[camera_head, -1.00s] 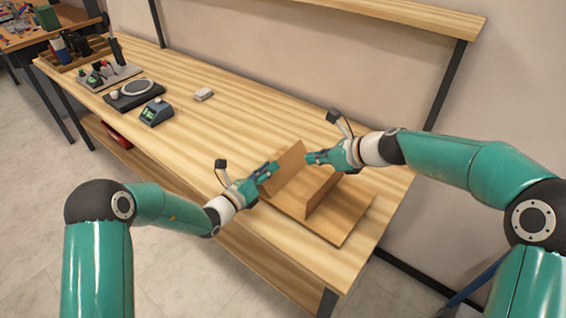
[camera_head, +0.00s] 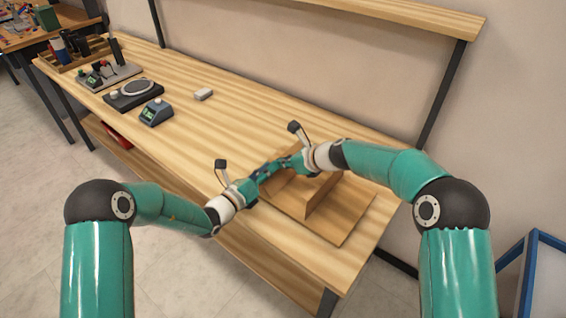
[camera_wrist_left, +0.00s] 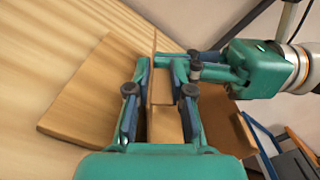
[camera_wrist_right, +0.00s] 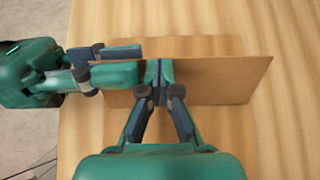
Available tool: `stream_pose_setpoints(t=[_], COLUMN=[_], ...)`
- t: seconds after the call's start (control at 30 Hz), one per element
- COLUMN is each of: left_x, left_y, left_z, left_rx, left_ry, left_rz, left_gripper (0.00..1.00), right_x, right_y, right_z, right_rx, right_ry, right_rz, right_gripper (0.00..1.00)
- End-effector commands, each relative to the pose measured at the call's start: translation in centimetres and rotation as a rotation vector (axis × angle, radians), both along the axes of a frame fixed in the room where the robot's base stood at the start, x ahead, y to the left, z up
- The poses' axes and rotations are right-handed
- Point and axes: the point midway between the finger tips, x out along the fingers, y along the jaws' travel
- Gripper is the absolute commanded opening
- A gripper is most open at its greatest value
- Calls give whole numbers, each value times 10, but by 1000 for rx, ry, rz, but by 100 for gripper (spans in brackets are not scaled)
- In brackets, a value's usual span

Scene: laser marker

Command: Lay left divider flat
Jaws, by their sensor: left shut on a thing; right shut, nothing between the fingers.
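The left divider is a thin brown panel standing upright on the wooden board (camera_head: 335,232). It shows edge-on in the left wrist view (camera_wrist_left: 154,55) and lengthwise in the right wrist view (camera_wrist_right: 220,78). My left gripper (camera_head: 262,174) is shut on one end of the panel, with a finger on each side (camera_wrist_left: 150,95). My right gripper (camera_head: 281,164) is shut and empty, its fingertips (camera_wrist_right: 158,72) close against the panel's face beside the left gripper. Contact is hard to judge. Both grippers hide part of the panel in the head view.
A second upright panel (camera_head: 322,196) stands on the board to the right.

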Motion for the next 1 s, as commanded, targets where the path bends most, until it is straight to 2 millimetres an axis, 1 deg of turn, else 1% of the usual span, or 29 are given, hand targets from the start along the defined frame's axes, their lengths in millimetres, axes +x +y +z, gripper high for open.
stream_pose_setpoints(t=[0.03, 0.17, 0.3, 0.53, 0.57, 0.6, 0.67, 0.7, 1.0], left_x=[1, 1, 0, -2, -2, -2, -2, -2, -2], left_y=[0, 0, -1, -4, -4, -5, -5, -5, -4], left_z=[3, 3, 3, 3, 3, 3, 3, 2, 0], left_rx=[-3, -3, -2, -1, -1, -1, -1, -1, 0], left_ry=[-7, -7, -8, -8, -8, -8, -7, -6, -1], left_rz=[0, 0, -3, -11, -11, -13, -13, -12, -12], left_gripper=[0, 0, 0, 0, 24, 31, 41, 43, 43], right_x=[0, 0, 6, 6, 6, 6, 6, 6, 5], right_y=[0, 1, 9, 9, 9, 9, 9, 9, 8], right_z=[0, 0, -7, -9, -10, -10, -10, -10, -11], right_rx=[0, 0, -1, -2, -2, -2, -2, -2, -3], right_ry=[0, 0, 0, 3, 3, 3, 4, 4, 6], right_rz=[0, 0, 1, -3, -3, -3, -3, -3, 0], right_gripper=[0, 0, 0, 0, 0, 0, 0, 0, 0])
